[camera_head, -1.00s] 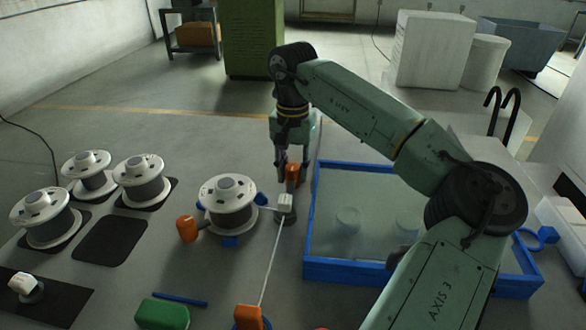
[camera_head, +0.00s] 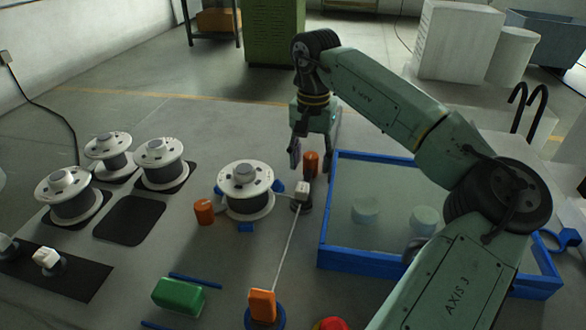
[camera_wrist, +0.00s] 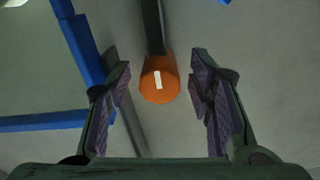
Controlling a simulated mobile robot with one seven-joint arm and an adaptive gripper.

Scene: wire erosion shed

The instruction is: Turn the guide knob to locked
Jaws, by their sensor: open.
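An orange knob (camera_head: 311,163) with a white mark on its end stands behind the white guide block (camera_head: 302,188). In the wrist view the orange knob (camera_wrist: 160,80) lies centred between my two fingers, with a clear gap on each side. Its white mark is slightly tilted from the picture's vertical. My gripper (camera_head: 309,157) is open and empty, pointing down at the knob. The wrist view shows both fingers of my gripper (camera_wrist: 160,74) spread apart. I cannot tell how far the fingertips reach down alongside the knob.
A wire spool (camera_head: 246,188) stands left of the guide, with an orange knob (camera_head: 204,212) beside it. A pale wire (camera_head: 287,250) runs to an orange handle (camera_head: 262,305) in front. A blue-rimmed tank (camera_head: 329,220) stands close on the right. Several spools stand at left.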

